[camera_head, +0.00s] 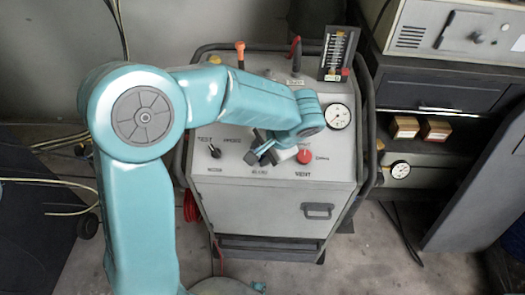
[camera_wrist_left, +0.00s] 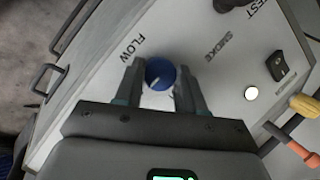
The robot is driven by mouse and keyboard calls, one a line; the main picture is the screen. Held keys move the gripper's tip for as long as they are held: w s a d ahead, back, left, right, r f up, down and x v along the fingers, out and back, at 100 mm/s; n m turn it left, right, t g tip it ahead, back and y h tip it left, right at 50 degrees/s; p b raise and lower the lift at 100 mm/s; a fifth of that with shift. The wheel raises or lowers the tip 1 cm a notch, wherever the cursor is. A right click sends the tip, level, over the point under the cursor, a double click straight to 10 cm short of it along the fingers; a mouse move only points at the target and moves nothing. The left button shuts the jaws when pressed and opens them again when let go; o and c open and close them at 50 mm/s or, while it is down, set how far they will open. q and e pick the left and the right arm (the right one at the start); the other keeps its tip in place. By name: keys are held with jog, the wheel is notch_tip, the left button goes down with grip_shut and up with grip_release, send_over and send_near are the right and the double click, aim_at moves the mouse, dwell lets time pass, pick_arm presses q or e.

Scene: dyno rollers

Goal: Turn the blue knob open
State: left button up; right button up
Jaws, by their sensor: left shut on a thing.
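The blue knob (camera_wrist_left: 161,73) sits on the pale panel in the left wrist view, near a label reading FLOW. A white mark shows on its face. My left gripper (camera_wrist_left: 158,80) has one finger on each side of the knob and is shut on it. In the head view my left gripper (camera_head: 262,152) is at the middle of the grey control panel (camera_head: 235,175), and the blue knob is hidden there by the gripper and arm. My right gripper is in neither view.
A red knob (camera_head: 304,156) is close to the right of my gripper, and a black switch (camera_head: 215,152) is to its left. A pressure gauge (camera_head: 338,116) and an orange-tipped lever (camera_head: 240,52) stand farther back. A dark rail frames the panel.

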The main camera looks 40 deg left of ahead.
pick_arm(q)
jog(key=o, duration=1)
jog(key=shift+o, duration=0.2)
jog(key=p+v, duration=0.2)
jog(key=v, duration=1.4)
jog(key=shift+r, duration=0.2)
jog(key=shift+d, duration=0.1)
